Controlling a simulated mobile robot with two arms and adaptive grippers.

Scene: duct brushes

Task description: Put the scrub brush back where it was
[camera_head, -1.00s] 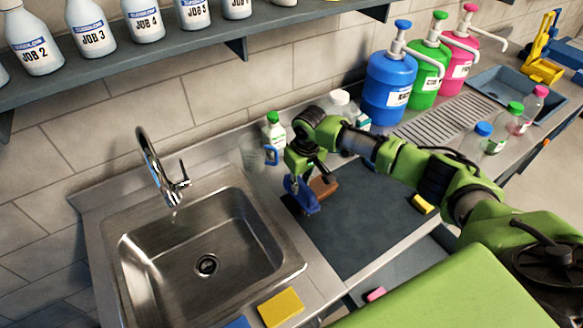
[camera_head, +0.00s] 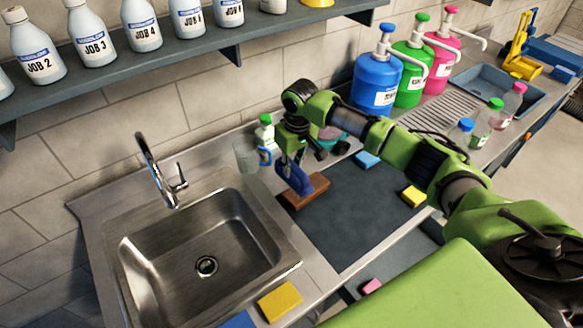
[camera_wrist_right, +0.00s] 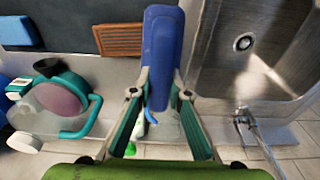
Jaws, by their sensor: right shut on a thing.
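The scrub brush is blue. My right gripper (camera_head: 292,150) is shut on it. I cannot tell whether the brush touches the block or mat. My left gripper is in neither view.
The steel sink (camera_head: 205,245) lies left of the mat (camera_head: 345,215). A clear mug with a blue handle (camera_head: 247,157) and a green-capped bottle (camera_head: 264,131) stand behind. A blue sponge (camera_head: 367,159) and a yellow sponge (camera_head: 413,196) lie on the mat, whose middle is clear.

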